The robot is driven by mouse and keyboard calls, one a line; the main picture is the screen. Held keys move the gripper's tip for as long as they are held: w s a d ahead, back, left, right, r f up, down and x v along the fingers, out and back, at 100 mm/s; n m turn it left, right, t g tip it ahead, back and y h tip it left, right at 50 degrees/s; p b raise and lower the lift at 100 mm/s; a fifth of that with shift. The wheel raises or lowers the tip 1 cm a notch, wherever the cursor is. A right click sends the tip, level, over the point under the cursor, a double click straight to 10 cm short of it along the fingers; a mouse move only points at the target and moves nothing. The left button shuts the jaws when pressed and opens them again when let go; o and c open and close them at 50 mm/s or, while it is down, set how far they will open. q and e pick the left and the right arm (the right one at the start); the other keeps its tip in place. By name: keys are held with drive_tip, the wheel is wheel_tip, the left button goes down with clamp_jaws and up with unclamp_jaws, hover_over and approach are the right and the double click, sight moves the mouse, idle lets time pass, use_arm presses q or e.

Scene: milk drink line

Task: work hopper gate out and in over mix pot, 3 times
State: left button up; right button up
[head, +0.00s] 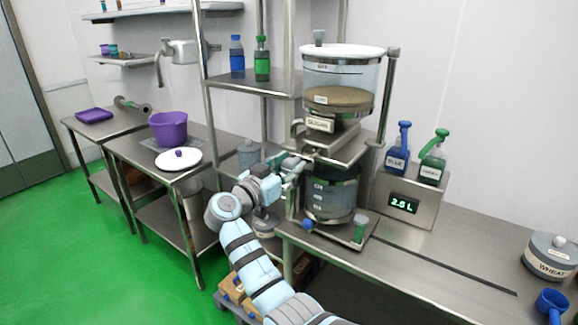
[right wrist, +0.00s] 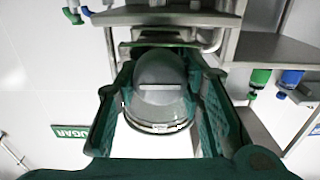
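The clear hopper (head: 340,75) with a white lid stands high on its metal frame, with brown contents low inside and a SUGAR label on the front. The clear, dark-looking mix pot (head: 330,198) stands directly below on the bench. My right gripper (head: 297,165) is at the left side of the gate, above the pot's left edge. In the right wrist view its green fingers (right wrist: 165,75) are spread apart, and no grip on anything is visible. My left gripper is not in view.
A display (head: 404,204) reading 2.8 L stands right of the pot, with blue and green pump bottles (head: 397,150) above. A shelf upright (head: 215,110) is left of my right gripper. The bench (head: 440,262) is clear towards the WHEAT tub (head: 550,257).

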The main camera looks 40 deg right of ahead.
sight(300, 157)
clamp_jaws()
drive_tip(key=shift+w+d, duration=0.1)
drive_tip(key=shift+d, duration=0.05)
drive_tip(key=b+x, duration=0.5)
drive_tip(key=x, duration=0.1)
drive_tip(key=shift+d+f+b, duration=0.25)
drive_tip(key=shift+f+b, duration=0.05)
drive_tip(key=shift+b, duration=0.1)
drive_tip(key=shift+w+d+r, duration=0.1)
drive_tip(key=shift+d+r, duration=0.05)
drive_tip(key=shift+d, duration=0.1)
drive_tip(key=shift+a+r, duration=0.1)
drive_tip(key=shift+r, duration=0.2)
drive_tip(key=o, duration=0.9)
unclamp_jaws()
drive_tip(key=shift+o, duration=1.3)
drive_tip(key=shift+f, duration=0.15)
